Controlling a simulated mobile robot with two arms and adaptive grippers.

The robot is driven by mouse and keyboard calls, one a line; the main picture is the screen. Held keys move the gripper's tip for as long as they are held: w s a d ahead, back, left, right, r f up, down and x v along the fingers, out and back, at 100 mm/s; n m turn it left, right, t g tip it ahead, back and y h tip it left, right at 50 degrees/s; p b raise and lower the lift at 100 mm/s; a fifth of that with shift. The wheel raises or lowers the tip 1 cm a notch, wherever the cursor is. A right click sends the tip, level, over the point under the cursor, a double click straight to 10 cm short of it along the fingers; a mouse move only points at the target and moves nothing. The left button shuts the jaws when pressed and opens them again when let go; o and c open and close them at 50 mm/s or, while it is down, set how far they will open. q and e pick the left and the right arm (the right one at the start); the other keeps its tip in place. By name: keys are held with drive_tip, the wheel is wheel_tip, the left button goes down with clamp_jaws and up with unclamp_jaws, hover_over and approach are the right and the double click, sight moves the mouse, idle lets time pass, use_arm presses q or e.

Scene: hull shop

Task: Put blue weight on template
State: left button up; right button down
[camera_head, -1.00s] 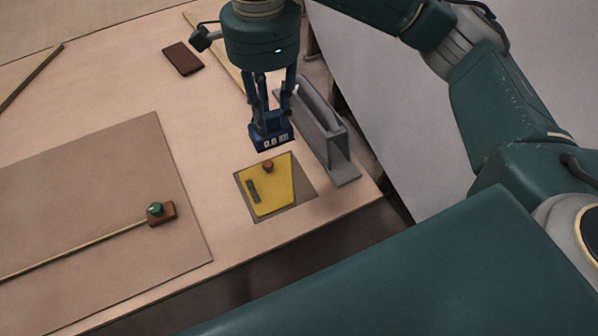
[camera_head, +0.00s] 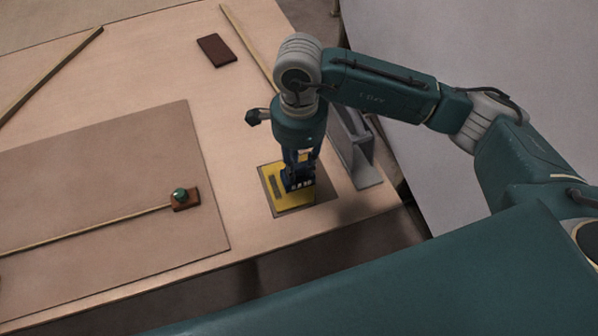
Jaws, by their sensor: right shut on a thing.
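The blue weight (camera_head: 298,184) with white lettering is in my right gripper (camera_head: 300,170), whose fingers are shut on it. The weight is over the yellow template (camera_head: 281,198) and covers its right part. I cannot tell whether it touches the template. The template lies on a dark square patch (camera_head: 308,207) near the table's front edge. The red-brown knob seen on the template earlier is hidden now. My left gripper is not in view.
A grey metal bracket (camera_head: 362,160) stands close right of the gripper. A large brown board (camera_head: 100,190) with a green-knobbed rod block (camera_head: 184,198) lies left. A dark red block (camera_head: 217,50) lies at the back.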

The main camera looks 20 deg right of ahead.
sight(299, 169)
wheel_tip(299, 169, down, 3)
drive_tip(key=shift+f, duration=0.15)
drive_tip(key=shift+f, duration=0.15)
drive_tip(key=c, duration=1.8)
unclamp_jaws()
drive_tip(key=shift+f, duration=0.15)
drive_tip(key=shift+c, duration=0.2)
drive_tip(key=o, duration=0.4)
drive_tip(key=shift+o, duration=0.2)
drive_tip(key=shift+s, duration=0.1)
